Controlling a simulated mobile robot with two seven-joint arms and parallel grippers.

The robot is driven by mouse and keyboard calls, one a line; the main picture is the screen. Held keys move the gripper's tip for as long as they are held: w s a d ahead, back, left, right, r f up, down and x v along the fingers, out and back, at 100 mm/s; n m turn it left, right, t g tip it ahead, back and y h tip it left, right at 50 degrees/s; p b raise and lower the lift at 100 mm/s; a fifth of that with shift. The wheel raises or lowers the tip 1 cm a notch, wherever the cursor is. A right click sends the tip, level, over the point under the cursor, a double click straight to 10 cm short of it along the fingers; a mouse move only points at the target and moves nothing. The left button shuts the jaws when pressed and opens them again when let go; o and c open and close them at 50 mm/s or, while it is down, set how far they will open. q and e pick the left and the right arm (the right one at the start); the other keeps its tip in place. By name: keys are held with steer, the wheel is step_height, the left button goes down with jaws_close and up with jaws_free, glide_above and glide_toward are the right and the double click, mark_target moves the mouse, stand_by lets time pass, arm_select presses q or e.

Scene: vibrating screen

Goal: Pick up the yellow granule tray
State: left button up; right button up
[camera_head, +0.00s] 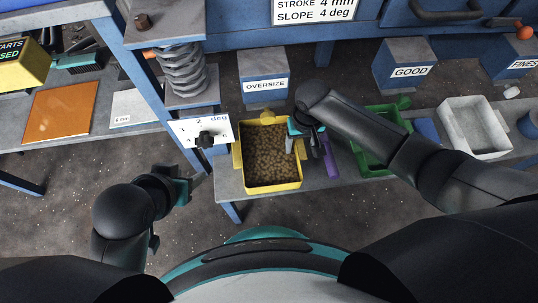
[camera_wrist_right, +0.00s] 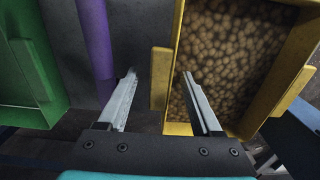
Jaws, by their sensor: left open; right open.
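The yellow granule tray (camera_head: 238,162), full of brown granules (camera_head: 270,160), sits on the grey bench shelf below the OVERSIZE box. It also shows in the right wrist view (camera_wrist_right: 176,128), with side tabs on its walls. My right gripper (camera_head: 291,142) is open at the tray's right side. In the right wrist view its fingers (camera_wrist_right: 159,75) lie either side of the tray's near wall, one outside and one over the granules; contact and height cannot be told. My left gripper (camera_head: 198,183) is open and empty, left of the tray and apart from it.
A purple object (camera_head: 329,160) and a green tray (camera_head: 373,155) stand right of the yellow tray. Further right is a white tray (camera_head: 473,127). A dial plate (camera_head: 190,131) and blue frame post are close on the left. The floor in front is clear.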

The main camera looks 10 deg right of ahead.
jaws_close()
stand_by(0.5)
stand_by(0.9)
